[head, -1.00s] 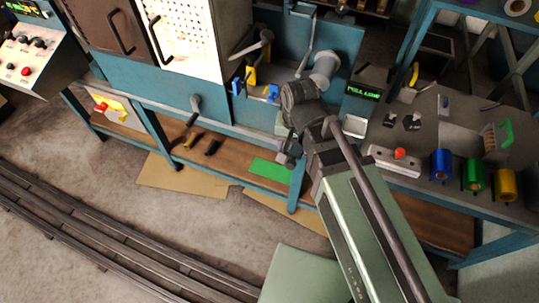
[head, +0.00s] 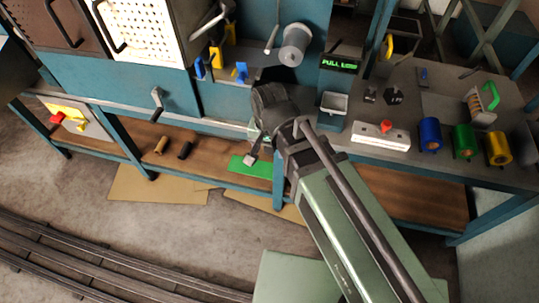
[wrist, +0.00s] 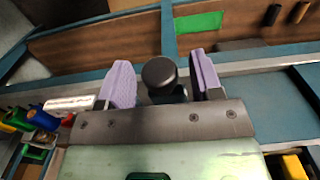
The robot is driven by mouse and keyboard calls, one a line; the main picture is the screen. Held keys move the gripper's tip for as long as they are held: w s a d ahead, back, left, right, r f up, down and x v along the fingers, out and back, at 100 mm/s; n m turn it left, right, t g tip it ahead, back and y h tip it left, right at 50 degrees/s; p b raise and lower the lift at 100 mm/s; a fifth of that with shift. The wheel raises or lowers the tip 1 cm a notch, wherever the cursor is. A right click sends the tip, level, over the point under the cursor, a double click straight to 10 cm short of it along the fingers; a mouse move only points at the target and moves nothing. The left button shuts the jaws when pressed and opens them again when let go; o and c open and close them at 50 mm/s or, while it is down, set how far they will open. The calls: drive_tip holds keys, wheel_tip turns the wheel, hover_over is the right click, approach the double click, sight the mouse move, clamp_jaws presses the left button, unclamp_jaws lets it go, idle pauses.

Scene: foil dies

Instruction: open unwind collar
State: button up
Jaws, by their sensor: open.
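A grey cylinder (head: 296,44) sticks out of the blue machine panel, with a lever (head: 271,38) beside it. It looks like the unwind collar, but I cannot tell for sure, nor whether it is open. My gripper (head: 252,156) hangs low in front of the machine, below and left of the cylinder and apart from it. The wrist view shows its two lilac fingers (wrist: 160,60) spread apart. A dark round knob (wrist: 159,71) shows between them, and I cannot tell whether it belongs to the gripper. The cylinder is not recognisable in the wrist view.
A green mat (head: 250,167) lies on the brown lower shelf (head: 215,160). A crank (head: 157,100) juts from the bench front. Rails cross the floor at left.

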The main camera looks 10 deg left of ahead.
clamp_jaws()
drive_tip(key=r+p, duration=0.2)
drive_tip(key=w+r+p, duration=0.1)
drive_tip(key=r+p, duration=0.1)
drive_tip(key=shift+w+r, duration=0.1)
drive_tip(key=shift+r, duration=0.05)
drive_tip(key=shift+f, duration=0.2)
unclamp_jaws()
